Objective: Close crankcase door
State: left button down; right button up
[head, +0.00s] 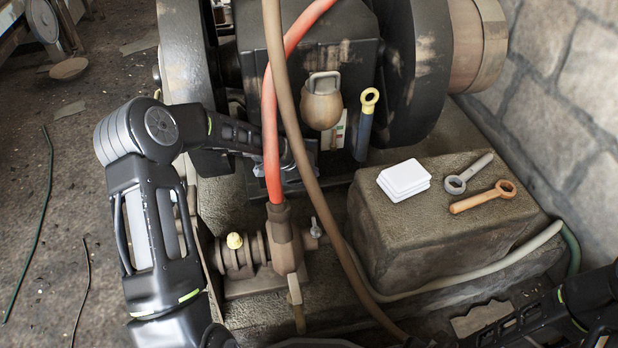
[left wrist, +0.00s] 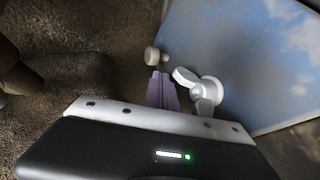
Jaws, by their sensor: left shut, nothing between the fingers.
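A smooth blue-grey panel (left wrist: 250,60), which looks like the crankcase door, fills the upper right of the left wrist view. A pale latch-like handle (left wrist: 205,92) and a small round knob (left wrist: 153,57) sit near its left edge. I cannot tell how far the door stands open. My left gripper (left wrist: 162,90) is shut and empty, its fingertips close to the handle and knob; contact is unclear. In the head view my left gripper (head: 290,153) is low in front of the dark engine body (head: 335,75), partly hidden by the red hose. My right gripper is out of view.
The red hose (head: 270,130) and a brown hose (head: 297,130) hang across the engine front. A stone block (head: 440,235) at right bears a white stack (head: 404,179) and two wrenches (head: 482,198). A valve (head: 285,245) stands below the hoses. A brick wall (head: 560,80) bounds the right.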

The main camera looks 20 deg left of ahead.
pick_arm(q)
jog(key=shift+w+a+n+y+b, duration=0.1)
jog(key=shift+w+a+n+y, duration=0.15)
jog(key=shift+w+n+y, duration=0.35)
jog(key=shift+w+a+n+y+b, duration=0.15)
jog(key=shift+w+a+n+y, duration=0.1)
jog(key=shift+w+n, duration=0.6)
jog(key=shift+w+a+n+y+b, duration=0.1)
jog(key=shift+w+a+n+y, duration=0.1)
jog(key=shift+w+n+y, duration=0.5)
jog(key=shift+w+r+h, duration=0.1)
jog(key=shift+w+h, duration=0.1)
jog(key=shift+h, duration=0.05)
jog(key=shift+r, duration=0.1)
jog(key=p+v, duration=0.3)
jog(key=v, duration=0.4)
jog(key=shift+s, duration=0.15)
jog(key=shift+s+r, duration=0.1)
jog(key=shift+s, duration=0.15)
jog(key=shift+s+d, duration=0.1)
jog(key=shift+s, duration=0.05)
